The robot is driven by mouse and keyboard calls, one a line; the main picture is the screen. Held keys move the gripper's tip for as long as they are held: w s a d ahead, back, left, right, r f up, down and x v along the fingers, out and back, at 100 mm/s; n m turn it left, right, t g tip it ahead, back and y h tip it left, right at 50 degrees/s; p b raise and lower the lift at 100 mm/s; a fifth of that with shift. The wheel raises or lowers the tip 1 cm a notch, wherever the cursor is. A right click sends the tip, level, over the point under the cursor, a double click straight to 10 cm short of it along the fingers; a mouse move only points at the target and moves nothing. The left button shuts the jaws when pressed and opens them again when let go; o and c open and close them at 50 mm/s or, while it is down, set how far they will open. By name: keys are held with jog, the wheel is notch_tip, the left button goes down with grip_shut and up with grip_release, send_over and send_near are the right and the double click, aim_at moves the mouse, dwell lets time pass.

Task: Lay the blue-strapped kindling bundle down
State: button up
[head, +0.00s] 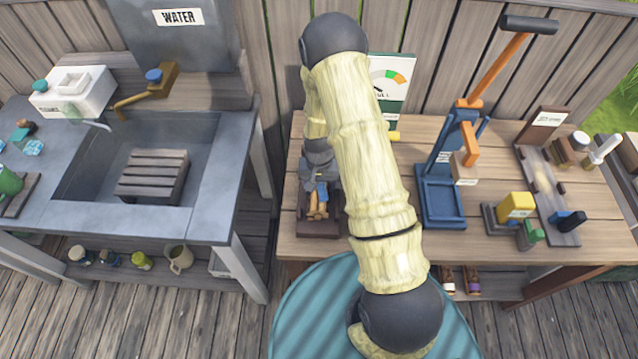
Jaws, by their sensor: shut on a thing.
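My gripper (320,176) points down over the left part of the wooden workbench (400,235). It is shut on the kindling bundle (318,207), short tan sticks with a blue strap near the jaws. The sticks are at a dark brown tray or cradle (320,230) near the bench's front left. I cannot tell whether the bundle touches the tray or hangs just above it. My arm hides the bench to the right of the bundle and part of the gripper.
A gauge board (396,70) stands behind my arm. A blue stand with an orange lever (442,190) is to the right. Further right are a yellow block (515,206) and a long tray (553,185). A sink counter (215,190) stands left, across a gap.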

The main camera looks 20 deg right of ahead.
jog(key=shift+f, duration=0.3)
dwell(0.5)
jog(key=o, duration=1.3)
jog(key=shift+c, duration=0.2)
jog(key=shift+r+p, duration=3.55)
jog(key=shift+r, duration=2)
notch_tip(320, 180, up, 17)
jog(key=b, duration=0.4)
jog(key=shift+r, duration=0.2)
